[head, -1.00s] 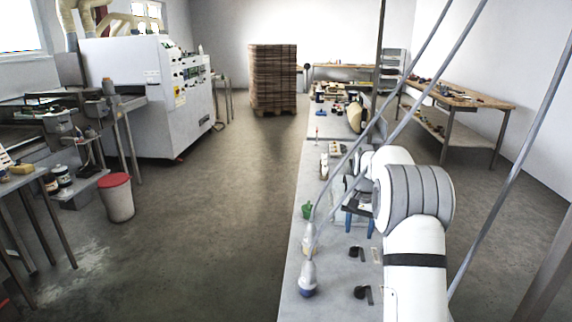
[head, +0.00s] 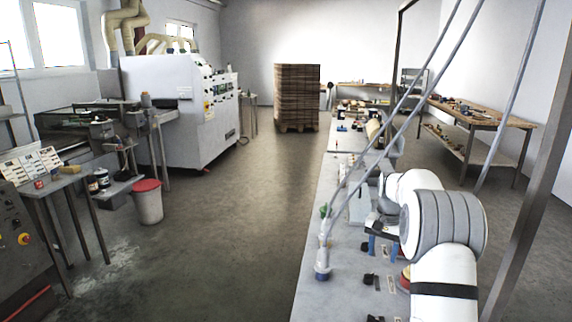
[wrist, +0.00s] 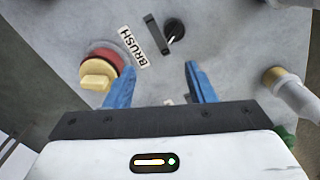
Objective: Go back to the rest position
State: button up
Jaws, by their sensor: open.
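My gripper (wrist: 160,82) is open, with its two blue fingers apart and nothing between them. In the head view my gripper (head: 370,244) is over the grey bench, left of my white arm. In the wrist view, a label reading BRUSH (wrist: 134,47) lies beyond the fingertips. A dark holder with a black round part (wrist: 160,34) is beside that label. A round red item with a yellow knob-like top (wrist: 98,72) is left of the left finger.
The bench (head: 312,245) runs away from me. A pale bottle with a blue base (head: 322,262) stands near its left edge; slanting poles cross the view. A bin with a red lid (head: 147,202) stands left. Floor between is open.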

jog(key=s+a+r+n, duration=0.1)
jog(key=s+a+r, duration=0.2)
jog(key=s, duration=0.3)
jog(key=s+a+r+n+t, duration=0.1)
jog(key=s+a+r, duration=0.25)
jog(key=s, duration=0.35)
jog(key=s+a+r+n, duration=0.2)
jog(key=s+a+r, duration=0.15)
jog(key=s, duration=0.25)
jog(key=s+a+f+n+t+p, duration=0.1)
jog(key=s+a+f+n, duration=0.1)
jog(key=s, duration=1.6)
jog(key=shift+s+a+f+n+t, duration=0.2)
jog(key=shift+a+f+n+t, duration=0.15)
jog(key=shift+a, duration=0.3)
